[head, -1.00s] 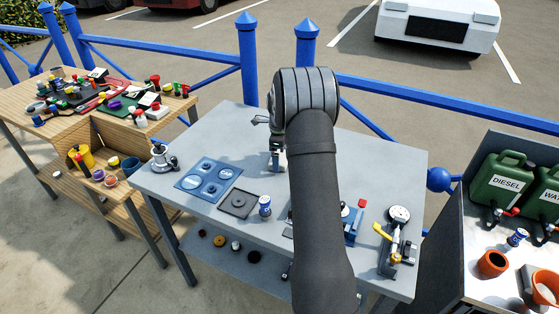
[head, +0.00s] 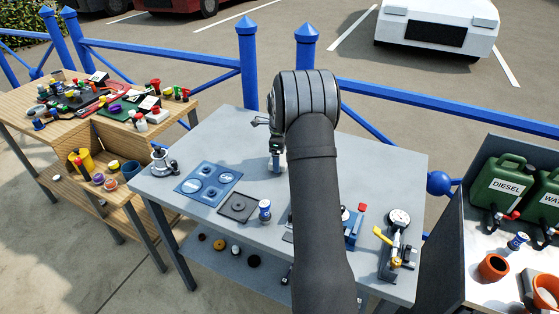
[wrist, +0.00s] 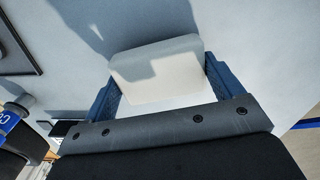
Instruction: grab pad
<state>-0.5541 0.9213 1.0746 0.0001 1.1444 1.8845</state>
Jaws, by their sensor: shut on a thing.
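In the wrist view a whitish pad (wrist: 158,72) with rounded corners sits between the two blue fingers of my gripper (wrist: 160,88). The fingers are shut on its two sides. Grey tabletop shows beyond the pad, with a dark shadow at its upper left. In the head view my gripper (head: 276,162) points down over the middle of the grey table (head: 365,155). My arm covers much of it there, and the pad is too small to make out.
A blue panel with round recesses (head: 208,182), a dark square tray (head: 238,206) and a blue-and-white can (head: 264,210) stand left of my arm. A gauge on a stand (head: 399,222) is at the right. The table's back right is clear.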

